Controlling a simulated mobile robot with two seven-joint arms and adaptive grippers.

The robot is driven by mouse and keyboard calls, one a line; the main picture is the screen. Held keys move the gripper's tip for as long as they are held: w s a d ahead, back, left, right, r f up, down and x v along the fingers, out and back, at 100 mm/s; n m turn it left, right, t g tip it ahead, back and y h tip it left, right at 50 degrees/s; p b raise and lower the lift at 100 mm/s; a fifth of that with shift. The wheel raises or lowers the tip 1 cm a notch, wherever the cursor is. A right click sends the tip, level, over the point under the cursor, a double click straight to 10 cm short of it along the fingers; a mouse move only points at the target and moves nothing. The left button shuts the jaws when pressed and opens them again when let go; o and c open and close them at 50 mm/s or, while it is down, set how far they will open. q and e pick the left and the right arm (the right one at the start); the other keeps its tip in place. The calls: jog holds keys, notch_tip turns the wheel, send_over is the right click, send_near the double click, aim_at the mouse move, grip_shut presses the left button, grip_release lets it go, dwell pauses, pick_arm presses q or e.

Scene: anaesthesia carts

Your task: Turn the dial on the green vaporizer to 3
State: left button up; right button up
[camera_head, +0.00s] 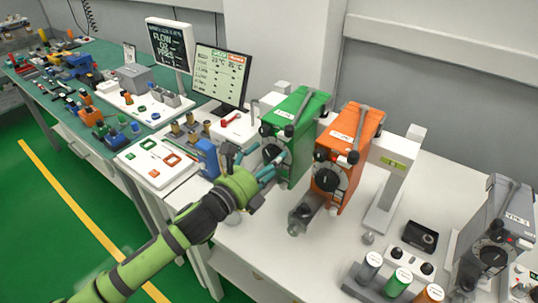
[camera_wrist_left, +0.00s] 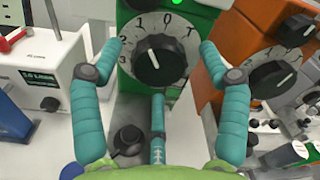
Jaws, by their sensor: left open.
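The green vaporizer (camera_head: 297,122) stands on the white cart, left of the orange one. In the left wrist view its dial (camera_wrist_left: 159,60) is a black knob with a white pointer line on a numbered white face; the numbers 2, 1 and 0 and a T are readable. The fingers hold nothing, and contact with the dial is not clear. My right gripper is out of view.
The orange vaporizer (camera_head: 348,150) stands close on the right, its dial (camera_wrist_left: 273,73) near my right finger. A monitor (camera_head: 219,75) stands behind. A grey vaporizer (camera_head: 497,225) is at far right.

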pick_arm(q)
jog(key=shift+w+d, duration=0.25)
jog(key=shift+w, duration=0.1)
jog(key=c, duration=1.2)
jog(key=shift+o, duration=0.2)
